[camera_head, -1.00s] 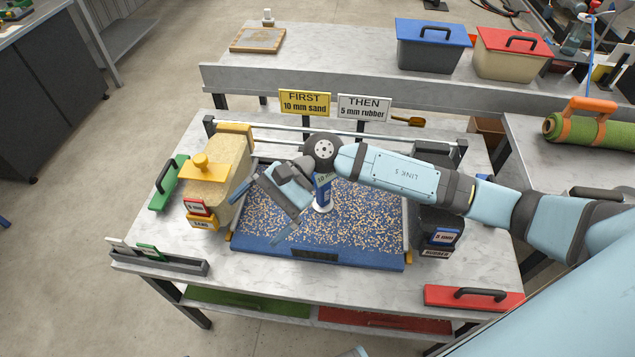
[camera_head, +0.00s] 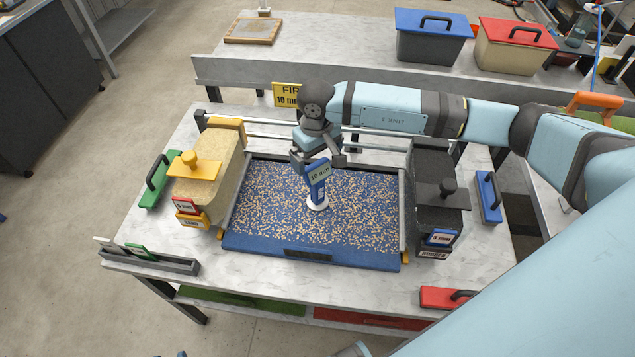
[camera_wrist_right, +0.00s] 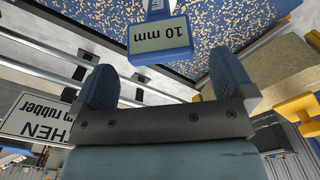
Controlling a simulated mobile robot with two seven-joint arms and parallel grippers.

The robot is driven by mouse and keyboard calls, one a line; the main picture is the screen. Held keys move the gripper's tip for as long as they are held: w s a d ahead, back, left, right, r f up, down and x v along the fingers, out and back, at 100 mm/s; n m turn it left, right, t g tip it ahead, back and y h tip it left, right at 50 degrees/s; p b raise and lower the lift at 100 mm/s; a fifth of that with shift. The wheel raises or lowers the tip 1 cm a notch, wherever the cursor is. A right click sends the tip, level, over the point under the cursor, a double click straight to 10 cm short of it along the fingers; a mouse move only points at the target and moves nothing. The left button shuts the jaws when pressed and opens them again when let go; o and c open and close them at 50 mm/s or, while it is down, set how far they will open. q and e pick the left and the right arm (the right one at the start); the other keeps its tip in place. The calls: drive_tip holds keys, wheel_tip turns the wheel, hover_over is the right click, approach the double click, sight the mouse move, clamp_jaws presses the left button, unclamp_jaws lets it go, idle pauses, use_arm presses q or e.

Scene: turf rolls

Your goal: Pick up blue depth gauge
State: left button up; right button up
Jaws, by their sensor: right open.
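The blue depth gauge (camera_head: 318,186), with a "10 mm" label on its top, stands upright on a round white foot on the speckled turf tray (camera_head: 310,252). My right gripper (camera_head: 318,158) is open and empty just behind the top of the gauge in the head view. In the right wrist view, the gauge's labelled head (camera_wrist_right: 162,40) shows beyond and between the two spread blue-grey fingers of my right gripper (camera_wrist_right: 163,80), apart from them. My left gripper is not in view.
A yellow-lidded sand hopper (camera_head: 205,170) stands left of the tray and a black rubber hopper (camera_head: 437,205) right of it. Metal rails (camera_head: 280,137) run behind the tray.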

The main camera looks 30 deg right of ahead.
sight(317, 165)
drive_tip(key=shift+s+f+p, duration=0.1)
drive_tip(key=shift+f+p, duration=0.7)
drive_tip(key=shift+f, duration=2.2)
drive_tip(key=shift+r, duration=0.1)
drive_tip(key=c, duration=1.5)
